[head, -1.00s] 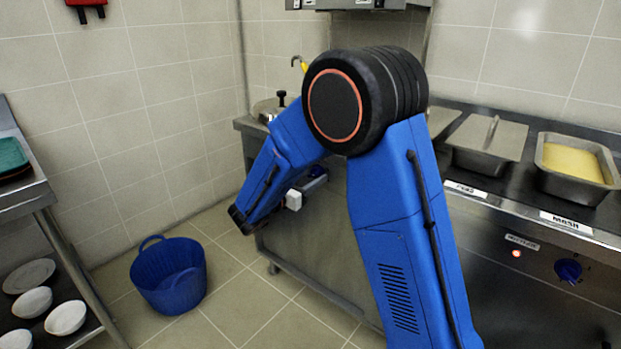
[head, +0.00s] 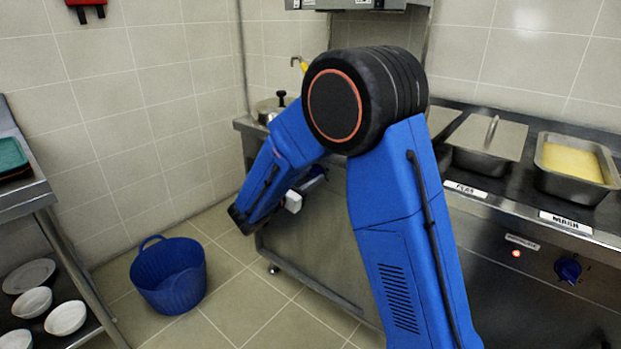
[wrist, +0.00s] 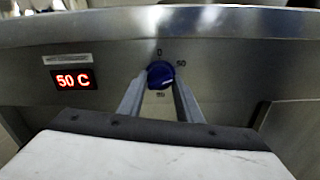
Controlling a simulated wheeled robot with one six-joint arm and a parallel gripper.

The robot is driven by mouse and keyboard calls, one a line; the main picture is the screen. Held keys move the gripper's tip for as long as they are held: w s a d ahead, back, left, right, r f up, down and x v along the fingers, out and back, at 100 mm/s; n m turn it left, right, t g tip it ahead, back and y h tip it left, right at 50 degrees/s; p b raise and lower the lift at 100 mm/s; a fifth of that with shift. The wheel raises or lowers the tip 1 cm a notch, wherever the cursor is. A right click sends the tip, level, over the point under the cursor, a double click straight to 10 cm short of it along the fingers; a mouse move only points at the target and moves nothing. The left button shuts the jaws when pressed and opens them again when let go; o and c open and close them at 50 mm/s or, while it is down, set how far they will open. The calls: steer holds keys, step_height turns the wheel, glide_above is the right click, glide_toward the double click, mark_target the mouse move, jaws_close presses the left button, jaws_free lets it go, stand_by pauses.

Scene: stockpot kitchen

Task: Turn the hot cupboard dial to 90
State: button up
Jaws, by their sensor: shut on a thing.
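In the wrist view a blue dial (wrist: 160,71) sits on a steel front panel, with 0 above it, 50 to its upper right and a mark too blurred to read below. My gripper (wrist: 160,80) is shut on this dial, one finger on each side. I cannot make out the dial's pointer. A red display (wrist: 74,79) to its left reads 50 C. The small label above the display is unreadable. In the head view my gripper (head: 308,183) is at the counter front, mostly hidden by my arm.
Another blue dial (head: 568,270) and a lit lamp (head: 516,253) are on the right-hand unit, below pans such as the yellow-filled one (head: 575,163). A blue tub (head: 168,278) stands on the floor. A rack with bowls (head: 66,317) is at left. Floor between is clear.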

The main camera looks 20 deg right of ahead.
steer(key=m, duration=1.3)
steer(key=shift+m, duration=0.3)
steer(key=m, duration=0.4)
steer(key=shift+r+m, duration=0.1)
steer(key=shift+m, duration=2)
steer(key=o, duration=1)
steer(key=shift+o, duration=0.2)
steer(key=shift+a, duration=0.1)
steer(key=v, duration=1.7)
